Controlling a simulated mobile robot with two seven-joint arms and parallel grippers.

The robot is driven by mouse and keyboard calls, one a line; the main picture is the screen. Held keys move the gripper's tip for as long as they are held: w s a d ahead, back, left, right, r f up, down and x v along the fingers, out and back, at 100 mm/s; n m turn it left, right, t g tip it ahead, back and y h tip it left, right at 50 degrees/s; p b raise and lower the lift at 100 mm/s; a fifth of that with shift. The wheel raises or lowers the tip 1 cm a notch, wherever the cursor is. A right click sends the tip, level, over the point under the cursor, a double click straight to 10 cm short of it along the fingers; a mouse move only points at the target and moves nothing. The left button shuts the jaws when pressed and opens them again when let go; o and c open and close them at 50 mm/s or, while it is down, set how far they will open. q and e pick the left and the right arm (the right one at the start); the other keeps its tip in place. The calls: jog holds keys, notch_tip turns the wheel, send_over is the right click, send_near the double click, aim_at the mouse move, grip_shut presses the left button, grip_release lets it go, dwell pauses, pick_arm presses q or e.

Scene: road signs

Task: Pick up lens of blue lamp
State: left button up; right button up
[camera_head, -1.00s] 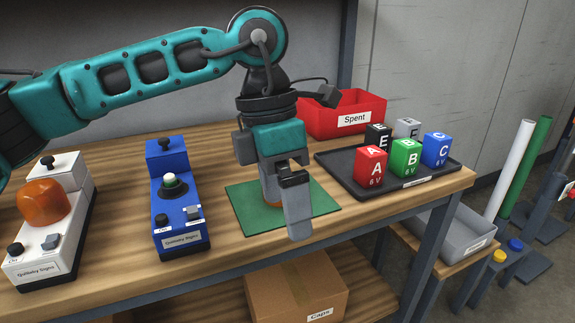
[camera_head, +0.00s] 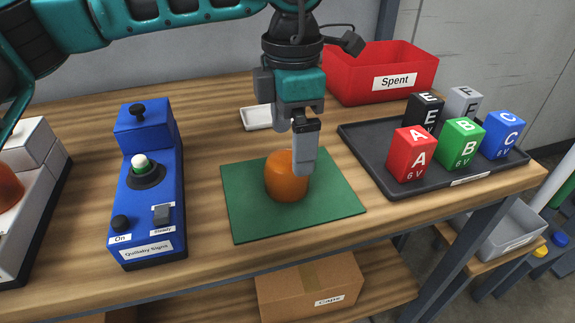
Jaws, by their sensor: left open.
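The blue lamp (camera_head: 150,205) stands upright on the bench at the left, with its small white bulb (camera_head: 140,162) bare and no lens over it. An orange lens (camera_head: 283,182) stands on the green mat (camera_head: 245,215) in the middle of the bench. My left gripper (camera_head: 300,165) points down over the mat at the lens. Its near finger overlaps the lens's upper right side in the picture; I cannot tell whether they touch. The far finger is mostly hidden. The gripper is open. My right gripper is not in view.
A white lamp (camera_head: 35,150) is cut off at the left edge. A small white dish (camera_head: 257,118) lies behind the mat. The red "Spent" bin (camera_head: 350,93) and a black tray (camera_head: 375,155) with several lettered batteries stand to the right. A cardboard box (camera_head: 290,296) is below the bench.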

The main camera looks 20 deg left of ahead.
aim_at(287, 172)
pick_arm(q)
jog(key=shift+w+f+b, duration=0.1)
jog(key=shift+f+b, duration=0.25)
jog(key=shift+f, duration=3.15)
jog(key=c, duration=1)
